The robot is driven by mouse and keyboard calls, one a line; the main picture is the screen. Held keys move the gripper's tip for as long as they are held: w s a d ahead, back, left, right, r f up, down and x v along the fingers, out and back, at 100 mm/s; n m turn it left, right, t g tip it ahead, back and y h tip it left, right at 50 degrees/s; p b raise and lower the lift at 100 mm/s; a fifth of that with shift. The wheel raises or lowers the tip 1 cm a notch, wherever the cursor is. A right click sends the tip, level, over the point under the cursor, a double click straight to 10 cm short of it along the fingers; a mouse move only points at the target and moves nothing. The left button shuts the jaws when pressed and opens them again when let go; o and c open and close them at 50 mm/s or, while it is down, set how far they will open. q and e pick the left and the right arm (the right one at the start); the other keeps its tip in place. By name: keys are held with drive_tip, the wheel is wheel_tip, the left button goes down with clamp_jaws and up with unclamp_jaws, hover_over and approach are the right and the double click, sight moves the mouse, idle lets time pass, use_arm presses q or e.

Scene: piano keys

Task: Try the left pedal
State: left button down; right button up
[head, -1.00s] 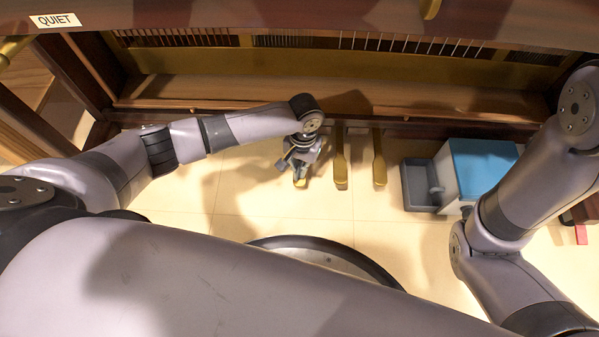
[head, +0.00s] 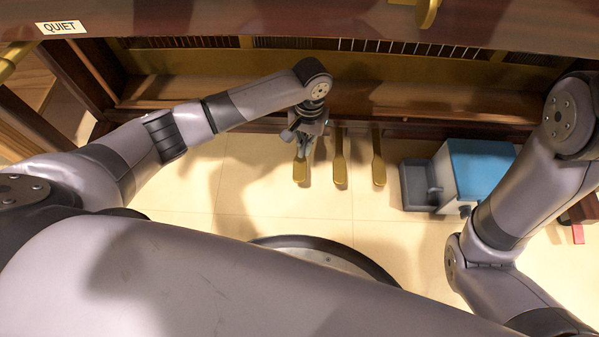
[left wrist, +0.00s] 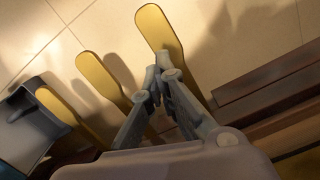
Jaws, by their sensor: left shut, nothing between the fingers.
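Three gold pedals stick out from the piano's base over the pale floor. The left pedal (head: 300,171) has its rounded end uncovered in the head view. The middle pedal (head: 340,171) and right pedal (head: 378,170) lie to its right. My left gripper (head: 303,150) is shut and empty, over the rear part of the left pedal. In the left wrist view the fingertips (left wrist: 158,80) lie near the left pedal (left wrist: 160,30), whose rear part is partly hidden behind them. I cannot tell whether they touch. My right gripper is out of view.
A blue-topped box (head: 480,170) with a grey tray (head: 420,185) stands right of the pedals. A "QUIET" sign (head: 61,27) is on the piano's upper left. The piano's wooden base (head: 440,130) runs behind the pedals.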

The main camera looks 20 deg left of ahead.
use_arm(q)
drive_tip(key=r, duration=0.5)
drive_tip(key=shift+w+r, duration=0.25)
drive_tip(key=shift+r, duration=0.1)
idle(0.6)
